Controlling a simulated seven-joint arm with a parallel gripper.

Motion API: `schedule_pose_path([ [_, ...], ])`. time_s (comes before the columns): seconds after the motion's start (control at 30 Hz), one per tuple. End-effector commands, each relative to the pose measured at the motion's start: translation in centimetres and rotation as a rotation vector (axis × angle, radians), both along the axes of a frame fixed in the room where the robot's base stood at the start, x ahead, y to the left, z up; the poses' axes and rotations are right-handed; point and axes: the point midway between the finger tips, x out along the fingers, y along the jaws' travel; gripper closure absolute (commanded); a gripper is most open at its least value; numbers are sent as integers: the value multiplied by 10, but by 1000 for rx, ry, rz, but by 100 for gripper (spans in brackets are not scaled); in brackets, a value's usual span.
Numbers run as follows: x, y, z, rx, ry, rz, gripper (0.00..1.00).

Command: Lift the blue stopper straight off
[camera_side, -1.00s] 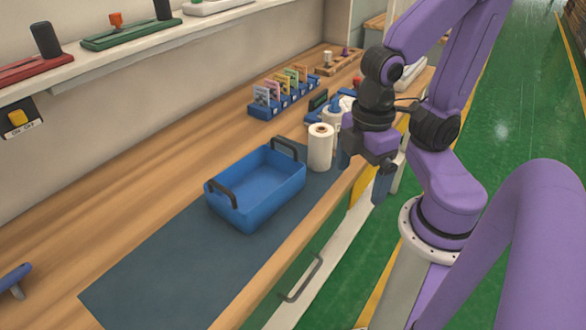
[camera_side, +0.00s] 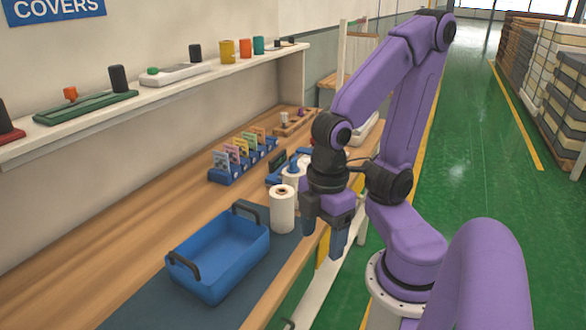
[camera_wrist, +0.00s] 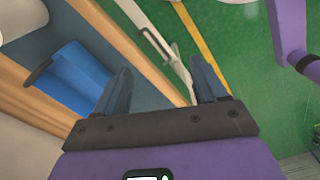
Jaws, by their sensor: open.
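A blue piece (camera_side: 293,166), which looks like the stopper, sits on top of a white container (camera_side: 291,180) at the back of the bench in the side view. It is small and partly hidden behind a white roll and my arm. My gripper (camera_side: 323,238) is open and empty, pointing down, near the bench's front edge and in front of the container. In the wrist view, my gripper (camera_wrist: 160,68) has its two blue fingers spread wide with nothing between them. I cannot make out the stopper in the wrist view.
The white roll (camera_side: 282,210) stands upright between a blue tray (camera_side: 222,272) and the container. The tray also shows in the wrist view (camera_wrist: 75,82). A blue rack with coloured cards (camera_side: 225,177) stands behind. Wooden bench left of the tray is clear.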

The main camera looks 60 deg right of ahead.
Motion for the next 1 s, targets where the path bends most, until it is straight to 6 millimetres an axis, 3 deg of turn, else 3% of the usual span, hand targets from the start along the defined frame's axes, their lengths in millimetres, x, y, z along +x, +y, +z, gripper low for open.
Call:
schedule_pose_path([
  [0.03,0,0,0,0,0,0,46],
  [0.07,0,0,0,0,0,0,55],
  [0.1,0,0,0,0,0,0,57],
  [0.47,8,1,3,-1,-3,5,57],
  [0.57,26,2,10,-3,-10,25,57],
  [0.77,83,-9,31,-19,-28,96,57],
  [1.0,149,-47,57,-51,-41,189,57],
])
